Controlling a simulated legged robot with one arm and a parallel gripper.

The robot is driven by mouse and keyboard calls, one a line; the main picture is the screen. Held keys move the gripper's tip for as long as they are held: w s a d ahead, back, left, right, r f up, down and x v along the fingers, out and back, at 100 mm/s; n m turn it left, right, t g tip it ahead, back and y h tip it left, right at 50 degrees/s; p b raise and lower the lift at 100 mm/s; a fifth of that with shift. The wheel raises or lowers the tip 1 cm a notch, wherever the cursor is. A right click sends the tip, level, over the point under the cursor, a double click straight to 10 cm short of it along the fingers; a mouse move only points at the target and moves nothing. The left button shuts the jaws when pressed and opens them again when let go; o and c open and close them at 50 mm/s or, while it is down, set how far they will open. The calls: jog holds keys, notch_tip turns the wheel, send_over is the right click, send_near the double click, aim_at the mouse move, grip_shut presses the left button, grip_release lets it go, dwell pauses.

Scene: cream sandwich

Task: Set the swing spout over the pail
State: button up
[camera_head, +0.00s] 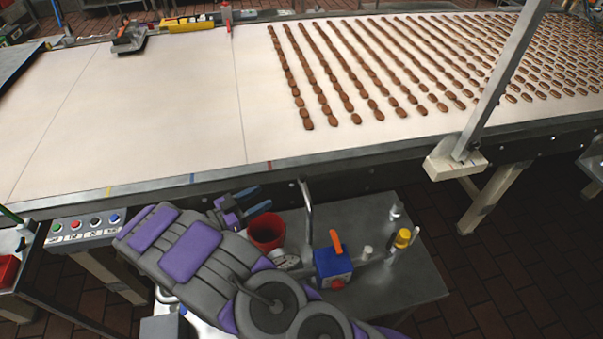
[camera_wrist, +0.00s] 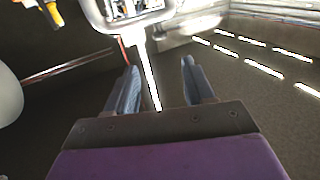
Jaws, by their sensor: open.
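The red pail (camera_head: 266,234) stands on the metal side table, below the conveyor's front edge. A thin grey upright pipe with a bent top (camera_head: 308,208), which looks like the swing spout, rises just right of the pail. Whether its outlet lies over the pail I cannot tell. My gripper (camera_head: 262,198) is just above and left of the pail in the head view, apart from the pipe. In the wrist view my gripper (camera_wrist: 160,88) has its two blue fingers spread. A bright narrow strip (camera_wrist: 149,75) shows between them; I cannot tell if it is the spout.
A blue box with an orange handle (camera_head: 333,266) and a yellow-capped item (camera_head: 402,238) are on the side table (camera_head: 425,283). The wide conveyor (camera_head: 180,110) carries rows of brown biscuits at the right. A button panel (camera_head: 85,226) is at the left.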

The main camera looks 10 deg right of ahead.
aim_at(303, 174)
jog(key=b+x, duration=0.2)
jog(key=x, duration=1.3)
jog(key=shift+w+d, duration=0.15)
grip_shut()
